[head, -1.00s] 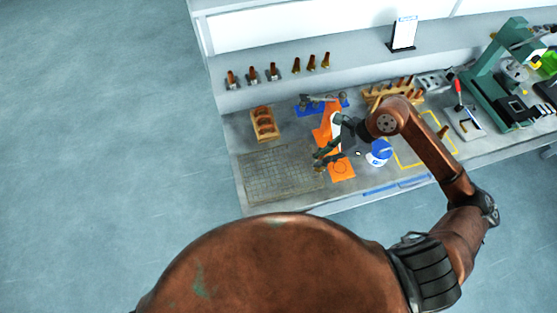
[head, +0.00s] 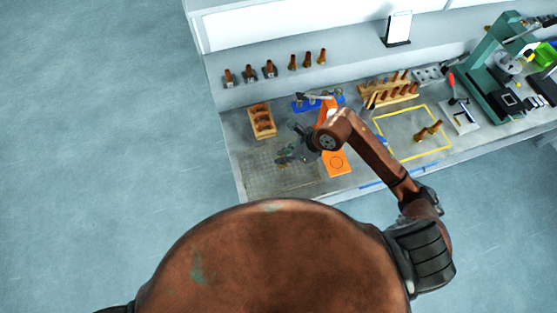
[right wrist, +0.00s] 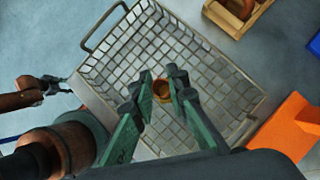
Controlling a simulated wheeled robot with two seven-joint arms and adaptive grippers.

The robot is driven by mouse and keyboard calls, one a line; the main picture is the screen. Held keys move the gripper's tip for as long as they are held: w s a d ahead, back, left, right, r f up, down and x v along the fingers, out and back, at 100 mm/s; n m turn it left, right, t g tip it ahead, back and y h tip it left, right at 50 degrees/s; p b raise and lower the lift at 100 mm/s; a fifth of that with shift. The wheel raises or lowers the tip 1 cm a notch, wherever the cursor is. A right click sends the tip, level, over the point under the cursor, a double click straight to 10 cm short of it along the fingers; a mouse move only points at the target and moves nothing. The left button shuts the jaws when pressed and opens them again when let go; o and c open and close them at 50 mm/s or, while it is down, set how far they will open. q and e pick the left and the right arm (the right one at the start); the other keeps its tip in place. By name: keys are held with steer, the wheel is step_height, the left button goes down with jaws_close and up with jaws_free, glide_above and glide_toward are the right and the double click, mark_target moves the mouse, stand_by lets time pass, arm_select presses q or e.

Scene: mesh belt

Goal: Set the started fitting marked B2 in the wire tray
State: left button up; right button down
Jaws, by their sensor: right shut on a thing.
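The wire tray (head: 262,183) is a flat grey mesh basket at the bench's front left; its mesh and raised rim (right wrist: 100,62) fill the middle of the right wrist view. My right gripper (head: 282,158) is over the tray's right part. In the right wrist view its green fingers (right wrist: 160,84) are shut on a small round brass-brown fitting (right wrist: 162,92), seen end-on against the mesh. I cannot tell whether the fitting touches the mesh, and no B2 mark is readable. My left gripper (right wrist: 58,85) shows small at the left of the wrist view, apart from the tray, its fingers looking spread.
A wooden crate (head: 253,118) stands behind the tray. Several fittings line the back shelf (head: 235,98).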

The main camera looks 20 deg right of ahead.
steer(key=shift+w+a+f, duration=0.2)
steer(key=shift+a+f, duration=0.25)
steer(key=shift+f, duration=0.05)
steer(key=f, duration=0.1)
steer(key=f+p, duration=0.1)
steer(key=f, duration=0.1)
steer(key=shift+a+f, duration=0.1)
steer(key=shift+a, duration=0.2)
steer(key=shift+w+f, duration=0.1)
steer(key=shift+f, duration=0.2)
steer(key=c, duration=1.9)
jaws_free()
steer(key=shift+d, duration=0.1)
steer(key=b+v, duration=0.1)
steer(key=v, duration=1.1)
